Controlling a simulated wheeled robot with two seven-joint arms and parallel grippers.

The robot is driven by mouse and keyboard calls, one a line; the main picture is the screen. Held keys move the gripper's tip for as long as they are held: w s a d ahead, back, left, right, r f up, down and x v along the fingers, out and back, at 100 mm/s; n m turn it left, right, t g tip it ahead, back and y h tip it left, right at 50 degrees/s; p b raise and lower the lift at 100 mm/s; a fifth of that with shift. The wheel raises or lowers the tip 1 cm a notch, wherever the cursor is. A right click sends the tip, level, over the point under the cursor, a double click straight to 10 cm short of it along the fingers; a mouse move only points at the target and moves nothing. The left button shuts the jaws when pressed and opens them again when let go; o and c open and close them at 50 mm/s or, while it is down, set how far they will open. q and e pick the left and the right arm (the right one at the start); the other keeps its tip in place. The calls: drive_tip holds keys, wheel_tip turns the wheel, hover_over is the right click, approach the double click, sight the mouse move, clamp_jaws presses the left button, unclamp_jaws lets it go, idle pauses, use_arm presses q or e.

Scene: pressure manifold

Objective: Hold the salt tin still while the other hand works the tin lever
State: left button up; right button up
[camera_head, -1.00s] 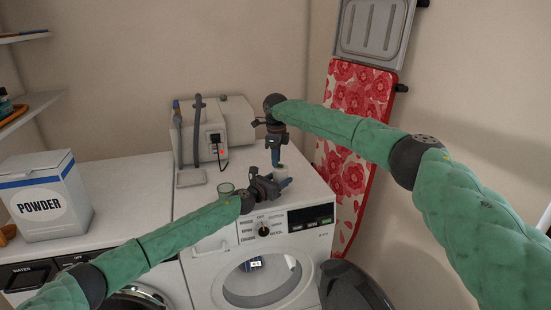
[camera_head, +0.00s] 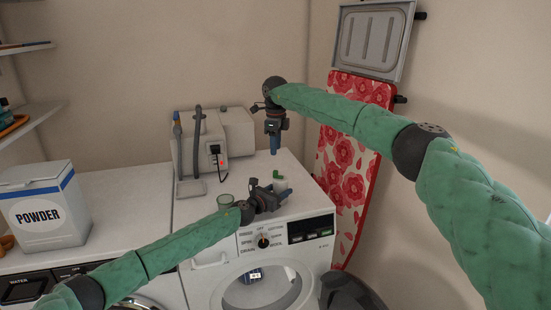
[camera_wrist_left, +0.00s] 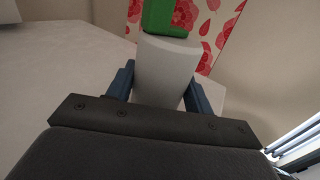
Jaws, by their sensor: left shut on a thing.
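The salt tin (camera_head: 282,185) is a small white tin with a green part on top, likely the tin lever (camera_head: 278,174), on the washing machine top. In the left wrist view the white tin (camera_wrist_left: 166,70) stands between my blue fingers, with the green lever (camera_wrist_left: 172,17) above it, cut off by the frame. My left gripper (camera_head: 279,187) is shut around the tin's body. My right gripper (camera_head: 274,150) points down above and behind the tin, apart from the lever. Its finger gap is too small to make out.
A white appliance (camera_head: 238,135) with hoses is at the back. A powder box (camera_head: 45,207) stands on the left counter. A red flowered ironing board (camera_head: 352,150) leans at the right wall.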

drive_tip(key=shift+r, duration=1.3)
use_arm(q)
drive_tip(key=o, duration=1.1)
drive_tip(key=shift+s+a, duration=0.1)
